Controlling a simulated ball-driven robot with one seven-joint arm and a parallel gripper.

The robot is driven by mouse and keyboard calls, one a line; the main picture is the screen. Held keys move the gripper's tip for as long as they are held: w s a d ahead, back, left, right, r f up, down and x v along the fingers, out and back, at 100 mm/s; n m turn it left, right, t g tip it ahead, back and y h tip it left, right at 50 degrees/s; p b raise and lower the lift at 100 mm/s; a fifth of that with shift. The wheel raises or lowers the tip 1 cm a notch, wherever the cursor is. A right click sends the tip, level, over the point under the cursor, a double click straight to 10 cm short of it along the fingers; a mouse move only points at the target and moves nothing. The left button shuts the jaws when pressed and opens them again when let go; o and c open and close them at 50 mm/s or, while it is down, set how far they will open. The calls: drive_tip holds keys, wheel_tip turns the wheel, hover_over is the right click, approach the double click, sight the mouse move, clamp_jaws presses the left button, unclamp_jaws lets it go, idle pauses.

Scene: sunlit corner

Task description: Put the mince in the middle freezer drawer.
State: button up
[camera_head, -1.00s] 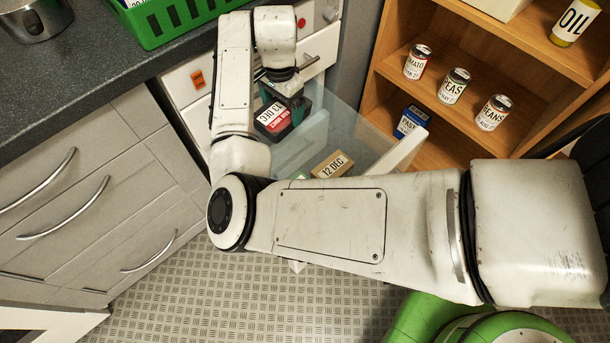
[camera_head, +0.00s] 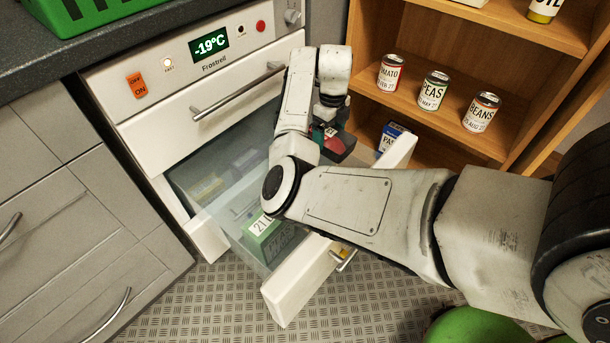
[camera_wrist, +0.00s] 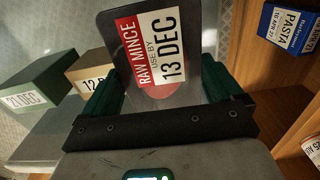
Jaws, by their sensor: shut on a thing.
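The mince is a dark, flat pack with a white and red label reading "RAW MINCE, USE BY 13 DEC"; it fills the upper middle of the wrist view (camera_wrist: 150,50) and shows partly in the head view (camera_head: 338,146). My gripper (camera_wrist: 160,92) is shut on it, one green finger on each side. In the head view my gripper (camera_head: 330,122) is over the right side of the open freezer drawer (camera_head: 295,290). This clear-sided drawer is below the shut top drawer (camera_head: 215,105), with another white front lower down. My arm hides part of the drawer.
A green box dated 21 DEC (camera_head: 268,238) lies in the open drawer; the wrist view also shows a brown box (camera_wrist: 92,75). A wooden shelf (camera_head: 440,140) with cans and a blue pasta box (camera_head: 390,135) stands close on the right. Grey cabinets (camera_head: 90,220) are left.

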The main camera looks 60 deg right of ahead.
sight(329, 135)
wheel_tip(329, 135, down, 8)
drive_tip(key=b, duration=0.3)
drive_tip(key=shift+f, duration=0.25)
drive_tip(key=shift+f, duration=0.35)
drive_tip(key=shift+f, duration=0.25)
drive_tip(key=o, duration=1)
wheel_tip(329, 135, up, 13)
drive_tip(key=p, duration=0.5)
drive_tip(key=shift+r, duration=0.1)
